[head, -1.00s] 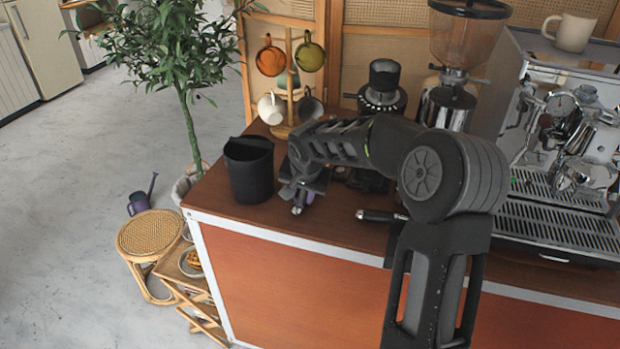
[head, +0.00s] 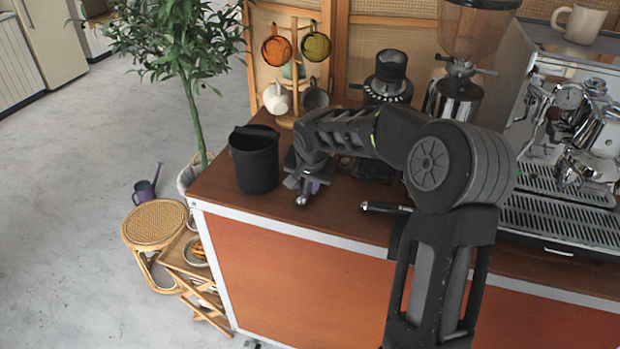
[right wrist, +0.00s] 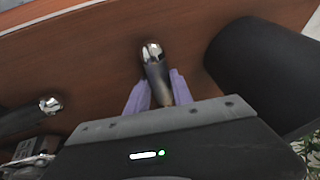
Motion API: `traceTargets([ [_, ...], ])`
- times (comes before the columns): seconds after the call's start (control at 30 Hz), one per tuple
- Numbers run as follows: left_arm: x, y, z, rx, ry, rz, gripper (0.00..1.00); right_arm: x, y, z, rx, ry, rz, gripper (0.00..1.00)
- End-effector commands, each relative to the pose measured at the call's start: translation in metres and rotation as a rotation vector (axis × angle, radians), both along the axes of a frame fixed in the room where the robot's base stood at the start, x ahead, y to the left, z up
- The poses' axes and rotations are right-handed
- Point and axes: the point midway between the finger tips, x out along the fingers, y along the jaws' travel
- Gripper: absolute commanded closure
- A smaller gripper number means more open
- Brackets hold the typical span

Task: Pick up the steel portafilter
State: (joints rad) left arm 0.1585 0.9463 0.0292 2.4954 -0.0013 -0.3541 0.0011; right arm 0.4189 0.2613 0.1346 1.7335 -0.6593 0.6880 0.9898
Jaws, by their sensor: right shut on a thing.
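My right gripper (head: 312,187) is low over the wooden counter, beside the black bin. In the right wrist view its purple fingers (right wrist: 158,90) are shut on a dark handle with a shiny metal end, which I take for the steel portafilter (right wrist: 153,56). That metal end also shows in the head view, where the portafilter (head: 302,200) points toward the counter's front edge. Its head is hidden behind my gripper and arm. I cannot tell whether it is clear of the counter. My left gripper is not in view.
A black bin (head: 254,165) stands close left of my right gripper. Another dark handle with a metal end (head: 384,207) lies to the right, partly behind my arm. A grinder (head: 456,95), espresso machine (head: 560,215) and mug tree (head: 294,70) stand around.

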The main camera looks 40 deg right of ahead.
Motion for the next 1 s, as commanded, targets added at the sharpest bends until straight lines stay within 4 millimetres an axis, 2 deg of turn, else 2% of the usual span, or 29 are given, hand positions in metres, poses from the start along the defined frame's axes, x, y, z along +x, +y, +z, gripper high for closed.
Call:
traceTargets([
  [0.17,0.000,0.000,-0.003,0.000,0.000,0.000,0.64,0.002,0.000,0.020,-0.004,-0.009,0.000,1.00],
  [0.4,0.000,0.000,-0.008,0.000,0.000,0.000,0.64,0.003,0.000,0.064,-0.004,-0.012,0.001,1.00],
  [0.6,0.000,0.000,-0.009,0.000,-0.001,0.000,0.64,0.002,0.000,0.093,-0.003,-0.009,0.002,1.00],
  [0.73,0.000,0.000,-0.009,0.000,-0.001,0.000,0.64,0.001,0.000,0.100,-0.002,-0.006,0.001,1.00],
  [1.0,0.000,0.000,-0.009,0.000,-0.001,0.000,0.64,0.001,0.000,0.101,-0.002,-0.006,0.001,1.00],
])
